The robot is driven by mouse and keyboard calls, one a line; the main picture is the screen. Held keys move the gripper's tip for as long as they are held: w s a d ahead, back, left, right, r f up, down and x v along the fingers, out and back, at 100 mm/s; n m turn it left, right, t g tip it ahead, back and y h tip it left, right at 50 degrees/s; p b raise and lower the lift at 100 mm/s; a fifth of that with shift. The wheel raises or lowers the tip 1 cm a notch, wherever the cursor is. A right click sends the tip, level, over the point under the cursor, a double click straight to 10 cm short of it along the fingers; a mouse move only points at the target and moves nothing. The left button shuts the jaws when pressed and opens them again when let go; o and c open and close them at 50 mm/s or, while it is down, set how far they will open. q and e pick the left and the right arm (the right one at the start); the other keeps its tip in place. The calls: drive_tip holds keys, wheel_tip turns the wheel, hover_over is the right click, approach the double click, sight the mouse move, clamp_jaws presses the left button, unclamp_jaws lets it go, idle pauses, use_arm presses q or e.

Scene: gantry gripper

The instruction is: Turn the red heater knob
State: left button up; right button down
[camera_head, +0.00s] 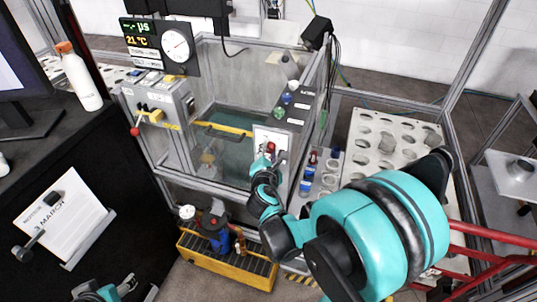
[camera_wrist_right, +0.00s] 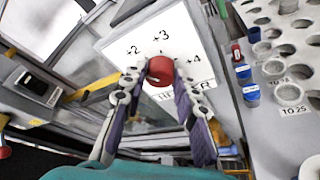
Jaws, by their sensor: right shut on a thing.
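The red heater knob (camera_wrist_right: 160,69) sits on a white panel (camera_wrist_right: 130,40) with the marks +2, +3 and +4 and partly hidden lettering below. In the head view the knob (camera_head: 271,147) is small, on the front of the glazed machine. My right gripper (camera_wrist_right: 160,82) is shut on the knob, one finger on each side of it. In the head view the right gripper (camera_head: 270,163) reaches the panel and partly covers it. At the bottom left of the head view, my left gripper (camera_head: 108,292) is cut off by the frame edge; its opening is unclear.
A perforated tray (camera_head: 375,150) stands right of the machine, with small coloured vials (camera_head: 308,175) beside the panel. A yellow tool crate (camera_head: 228,262) lies below. A grey box with a red-tipped lever (camera_head: 136,131) is at left. A bottle (camera_head: 80,78) stands on the black desk.

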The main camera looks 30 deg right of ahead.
drive_tip(key=shift+m+t, duration=0.3)
drive_tip(key=shift+m, duration=0.1)
idle(0.3)
drive_tip(key=c, duration=1.2)
unclamp_jaws()
drive_tip(key=v, duration=1.2)
drive_tip(key=shift+d, duration=0.1)
